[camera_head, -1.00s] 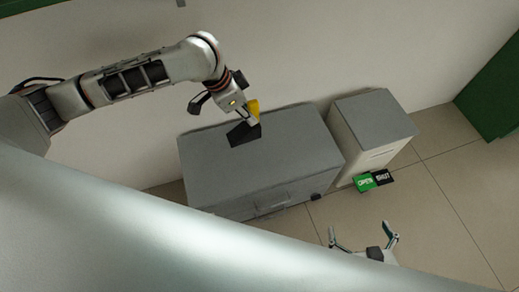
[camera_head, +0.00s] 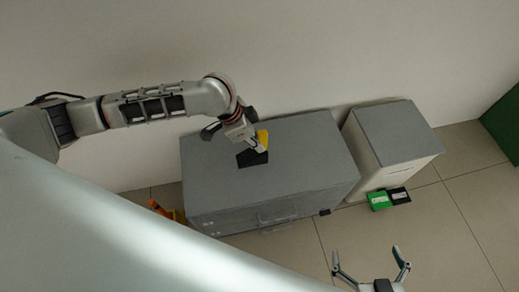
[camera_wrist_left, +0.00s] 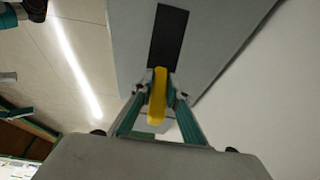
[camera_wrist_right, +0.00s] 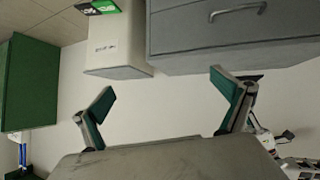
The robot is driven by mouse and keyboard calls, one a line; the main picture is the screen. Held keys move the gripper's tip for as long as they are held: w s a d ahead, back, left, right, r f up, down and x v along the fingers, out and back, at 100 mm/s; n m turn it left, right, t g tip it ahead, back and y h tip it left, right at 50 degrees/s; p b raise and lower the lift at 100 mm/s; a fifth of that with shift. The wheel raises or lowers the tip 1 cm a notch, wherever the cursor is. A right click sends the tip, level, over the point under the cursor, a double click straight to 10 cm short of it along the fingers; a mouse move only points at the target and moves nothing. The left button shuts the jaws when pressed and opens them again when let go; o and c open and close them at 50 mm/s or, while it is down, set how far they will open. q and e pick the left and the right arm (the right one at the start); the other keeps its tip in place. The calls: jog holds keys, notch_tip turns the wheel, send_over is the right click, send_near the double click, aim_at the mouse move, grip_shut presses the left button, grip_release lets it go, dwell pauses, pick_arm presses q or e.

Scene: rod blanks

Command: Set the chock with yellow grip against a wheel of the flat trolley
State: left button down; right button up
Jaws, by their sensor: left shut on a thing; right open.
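The chock is a black wedge (camera_head: 252,158) with a yellow grip (camera_head: 263,138). My left gripper (camera_head: 257,147) is shut on the yellow grip, over the grey cabinet top; whether the chock touches the top I cannot tell. In the left wrist view the yellow grip (camera_wrist_left: 158,97) sits between the fingers and the black part (camera_wrist_left: 168,38) extends beyond them. My right gripper (camera_head: 366,262) is open and empty, low in the head view; its spread fingers also show in the right wrist view (camera_wrist_right: 165,95). No flat trolley can be made out.
The grey drawer cabinet (camera_head: 310,165) stands by the wall. A white box with a grey top (camera_head: 400,135) is beside it. Green and black signs (camera_head: 379,201) lie before the box. An orange object (camera_head: 165,211) shows partly at left. A green block (camera_head: 503,125) is far right. Tiled floor is open at right.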

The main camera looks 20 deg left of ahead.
aim_at(251, 148)
pick_arm(q)
jog(key=shift+f, duration=0.15)
notch_tip(251, 148, down, 5)
jog(key=shift+s+f+b, duration=0.1)
jog(key=shift+s+b, duration=0.05)
jog(key=shift+b, duration=0.9)
jog(key=shift+f, duration=0.3)
jog(key=shift+w+r, duration=0.2)
pick_arm(e)
jog(key=shift+w+a, duration=0.15)
jog(key=shift+a, duration=0.15)
pick_arm(q)
jog(key=c, duration=2.3)
grip_release()
jog(key=shift+f, duration=0.15)
jog(key=o, duration=0.3)
jog(key=shift+o, duration=0.2)
pick_arm(e)
jog(key=shift+f, duration=0.2)
